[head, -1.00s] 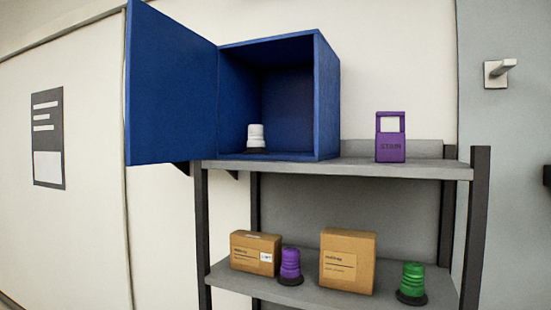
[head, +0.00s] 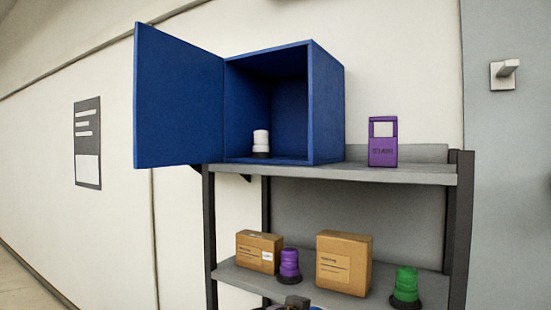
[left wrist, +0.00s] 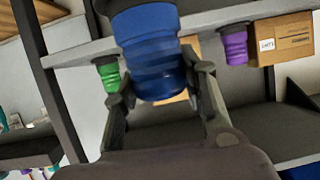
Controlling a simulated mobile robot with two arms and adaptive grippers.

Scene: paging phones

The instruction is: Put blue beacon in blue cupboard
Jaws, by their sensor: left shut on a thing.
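The blue cupboard (head: 327,105) stands on the top shelf of a rack in the head view, its door (head: 180,98) swung wide open to the left. A white beacon (head: 261,143) with a dark base stands inside it. The blue beacon (left wrist: 155,50) is in the left wrist view, between the fingers of my left gripper (left wrist: 160,84), which is shut on it. A small grey part of my left gripper (head: 297,301) peeks in at the bottom edge of the head view. My right gripper is not in view.
A purple device (head: 383,142) stands on the top shelf (head: 400,172), right of the cupboard. The lower shelf (head: 237,276) holds two cardboard boxes (head: 258,250) (head: 343,262), a purple beacon (head: 289,264) and a green beacon (head: 405,287). The cupboard floor right of the white beacon is clear.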

